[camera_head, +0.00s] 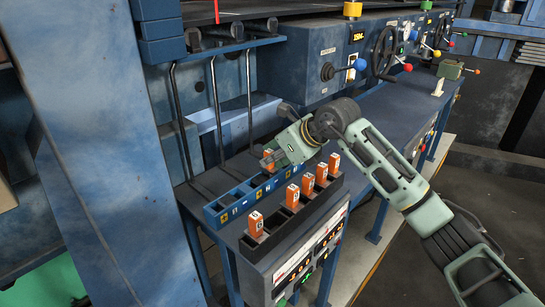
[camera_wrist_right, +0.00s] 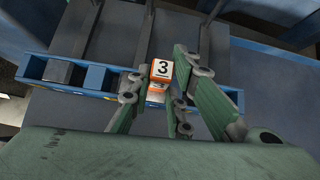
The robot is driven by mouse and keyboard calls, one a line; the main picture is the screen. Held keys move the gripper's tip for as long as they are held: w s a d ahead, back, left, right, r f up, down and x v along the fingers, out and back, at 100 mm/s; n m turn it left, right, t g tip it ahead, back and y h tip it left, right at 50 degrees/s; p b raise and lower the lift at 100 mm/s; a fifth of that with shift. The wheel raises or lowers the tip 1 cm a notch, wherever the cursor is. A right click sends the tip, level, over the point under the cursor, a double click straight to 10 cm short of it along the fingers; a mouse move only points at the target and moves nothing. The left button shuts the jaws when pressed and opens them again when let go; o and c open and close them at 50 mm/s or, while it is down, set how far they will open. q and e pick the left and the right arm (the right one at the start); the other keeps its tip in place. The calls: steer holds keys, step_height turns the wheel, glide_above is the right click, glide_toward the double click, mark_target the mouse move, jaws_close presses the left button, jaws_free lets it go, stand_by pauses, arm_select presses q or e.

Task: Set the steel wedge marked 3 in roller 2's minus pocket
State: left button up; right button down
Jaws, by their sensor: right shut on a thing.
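The wedge marked 3 (camera_wrist_right: 162,70) is an orange block with a white top and a black 3. It also shows in the head view (camera_head: 268,155). My right gripper (camera_wrist_right: 154,92) is shut on it, with a finger on each side. The gripper (camera_head: 274,160) is over the long blue pocket tray (camera_head: 213,214), which crosses behind the wedge in the wrist view (camera_wrist_right: 36,66). The wedge's lower end is partly hidden, so I cannot tell whether it is above or inside a pocket. Roller labels are too small to read. My left gripper is not in view.
A black rack (camera_head: 276,240) in front of the blue tray holds several orange wedges (camera_head: 292,196), with a gap towards its near end. Thin dark rods (camera_head: 216,110) rise behind the tray. A blue machine panel (camera_head: 310,60) with knobs and a handwheel (camera_head: 385,50) stands beyond.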

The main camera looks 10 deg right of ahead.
steer(key=shift+f+b, duration=0.4)
steer(key=shift+f, duration=0.2)
steer(key=c, duration=1.5)
jaws_free()
steer(key=shift+s, duration=0.1)
steer(key=shift+c, duration=0.2)
steer(key=shift+f, duration=0.15)
steer(key=v, duration=1.2)
